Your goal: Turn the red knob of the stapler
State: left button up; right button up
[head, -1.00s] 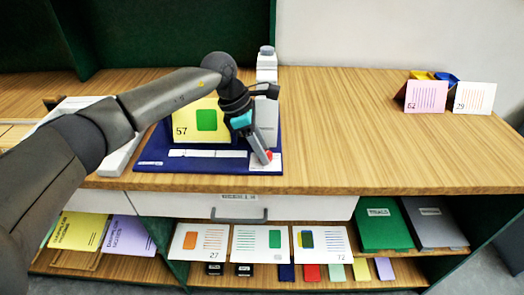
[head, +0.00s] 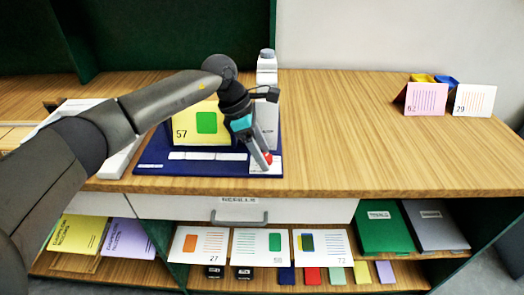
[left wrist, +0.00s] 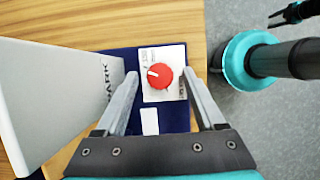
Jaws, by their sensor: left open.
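The red knob (left wrist: 161,76) with a white pointer line sits on a white label plate (left wrist: 150,57) on the dark blue base. The tall white stapler body (head: 266,90) stands behind it in the head view. In the left wrist view a pale grey-white body (left wrist: 60,95) fills the left side. My left gripper (head: 264,160) is open, pointing down, with its fingertips on either side of the knob (left wrist: 160,73). Gaps show between knob and fingers, and contact is not visible. A dark two-pronged part (left wrist: 283,17), perhaps my right gripper, shows at the top right edge.
A yellow card marked 57 (head: 184,132) stands on the blue base (head: 160,168) behind my left gripper. The table is clear to the right, up to the pink card (head: 426,98) and white card (head: 474,99). A drawer (head: 320,210) lies below the front edge.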

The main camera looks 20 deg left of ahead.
pick_arm(q)
jog(key=p+v, duration=0.1)
jog(key=v, duration=1.4)
jog(key=shift+a+p, duration=0.15)
jog(key=shift+p, duration=0.25)
jog(key=shift+r, duration=0.1)
